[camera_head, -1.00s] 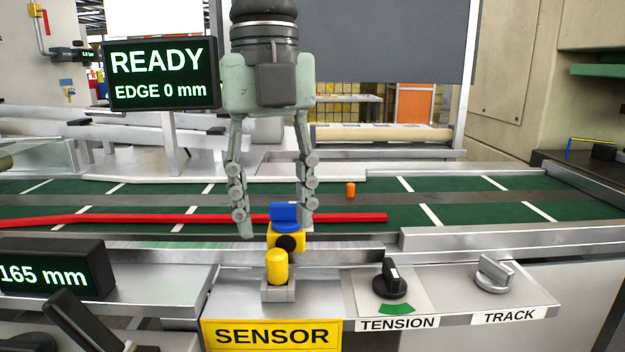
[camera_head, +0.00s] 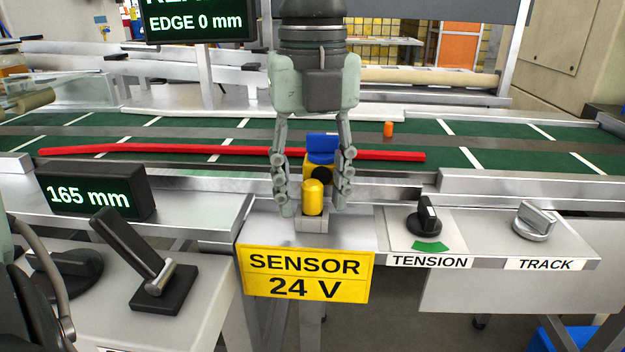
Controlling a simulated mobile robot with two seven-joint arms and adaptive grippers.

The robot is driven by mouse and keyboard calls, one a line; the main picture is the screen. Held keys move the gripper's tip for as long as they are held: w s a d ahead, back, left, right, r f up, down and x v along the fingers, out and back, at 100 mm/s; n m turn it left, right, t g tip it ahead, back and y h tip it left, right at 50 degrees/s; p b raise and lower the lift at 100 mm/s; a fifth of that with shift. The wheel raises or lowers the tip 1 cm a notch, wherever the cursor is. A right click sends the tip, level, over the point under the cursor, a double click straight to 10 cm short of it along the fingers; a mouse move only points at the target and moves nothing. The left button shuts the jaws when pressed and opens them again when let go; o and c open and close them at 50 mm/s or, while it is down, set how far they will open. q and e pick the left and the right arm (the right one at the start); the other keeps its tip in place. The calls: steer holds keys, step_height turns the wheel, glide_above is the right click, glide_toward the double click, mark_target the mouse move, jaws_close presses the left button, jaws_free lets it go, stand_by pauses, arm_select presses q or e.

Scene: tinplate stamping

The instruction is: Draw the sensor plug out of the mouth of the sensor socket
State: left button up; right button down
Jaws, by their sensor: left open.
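The yellow, round-topped sensor plug (camera_head: 313,197) stands upright in the small grey sensor socket (camera_head: 311,226), above the yellow "SENSOR 24 V" sign. The plug's lower end and the socket's mouth are hidden. My left gripper (camera_head: 312,206) hangs fingers down and open. One finger shows on each side of the plug, with its tips near the plug's lower half. A gap shows between each finger and the plug, and exact depth is hard to tell.
A yellow block with a blue top (camera_head: 321,150) stands just behind the plug, partly hidden. The tension knob (camera_head: 426,218) and track knob (camera_head: 534,222) are to the right. A black lever (camera_head: 134,250) is at left. A red strip (camera_head: 230,150) crosses the green belt behind.

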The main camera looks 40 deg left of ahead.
mark_target(313, 184)
arm_select(q)
jaws_close()
steer(key=shift+r, duration=0.1)
steer(key=shift+r+p, duration=0.85)
steer(key=shift+r, duration=0.45)
steer(key=shift+r+p, duration=1.05)
steer(key=shift+r, duration=0.95)
